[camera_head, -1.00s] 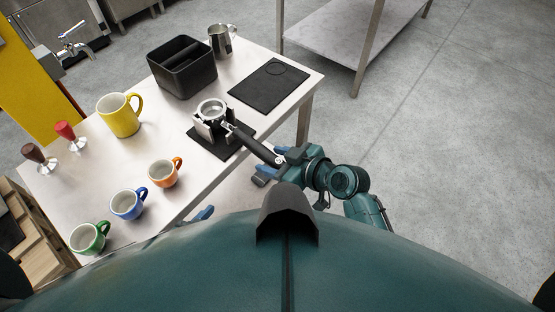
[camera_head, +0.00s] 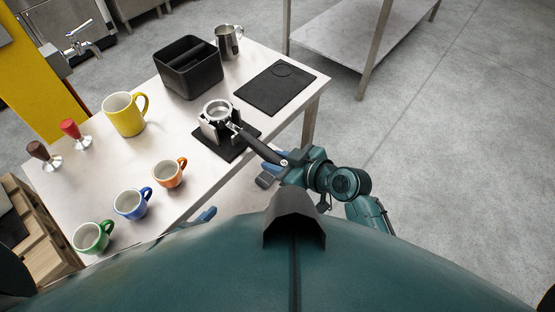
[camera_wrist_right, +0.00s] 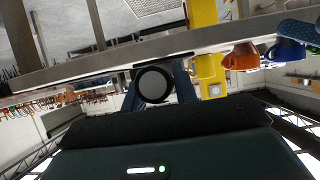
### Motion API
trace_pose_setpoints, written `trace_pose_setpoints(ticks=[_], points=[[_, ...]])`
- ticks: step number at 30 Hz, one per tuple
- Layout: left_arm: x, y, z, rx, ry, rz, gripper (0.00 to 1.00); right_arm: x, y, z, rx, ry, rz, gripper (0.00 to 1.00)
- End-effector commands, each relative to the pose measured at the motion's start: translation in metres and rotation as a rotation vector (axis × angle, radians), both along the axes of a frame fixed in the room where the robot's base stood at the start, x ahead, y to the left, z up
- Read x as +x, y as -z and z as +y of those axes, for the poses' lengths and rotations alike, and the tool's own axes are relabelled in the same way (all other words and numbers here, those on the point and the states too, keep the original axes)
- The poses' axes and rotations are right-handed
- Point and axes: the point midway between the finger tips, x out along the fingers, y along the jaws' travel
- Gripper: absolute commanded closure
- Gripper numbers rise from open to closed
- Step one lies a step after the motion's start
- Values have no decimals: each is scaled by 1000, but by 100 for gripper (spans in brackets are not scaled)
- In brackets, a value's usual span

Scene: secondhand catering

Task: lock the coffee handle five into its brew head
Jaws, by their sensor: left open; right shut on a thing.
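The coffee handle (camera_head: 262,150) has a black grip and a round metal basket end, which sits at a dark stand (camera_head: 210,131) on the table. I cannot tell if the basket rests on the stand or hovers just over it. My right gripper (camera_head: 281,170) is shut on the grip, beyond the table's edge. In the right wrist view the handle's round butt (camera_wrist_right: 153,84) shows between the blue fingers. A white mark on the grip is too small to read. Blue tips of my left gripper (camera_head: 206,216) show beside the table's front edge, empty.
The table (camera_head: 190,190) holds a black bin (camera_head: 187,78), a steel jug (camera_head: 228,48), a black mat (camera_head: 270,92), a yellow mug (camera_head: 122,118), two tampers, and orange, blue and green cups. A tap (camera_head: 82,44) stands by a yellow panel. Floor at right is open.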

Motion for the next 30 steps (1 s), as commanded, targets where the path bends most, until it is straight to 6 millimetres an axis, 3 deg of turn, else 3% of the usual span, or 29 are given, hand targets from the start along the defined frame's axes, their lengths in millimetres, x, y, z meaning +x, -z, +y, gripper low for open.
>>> trace_pose_setpoints(ticks=[30], points=[[0,-12,0,1,1,1,44,1,-15,1,6,0,-6,100]])
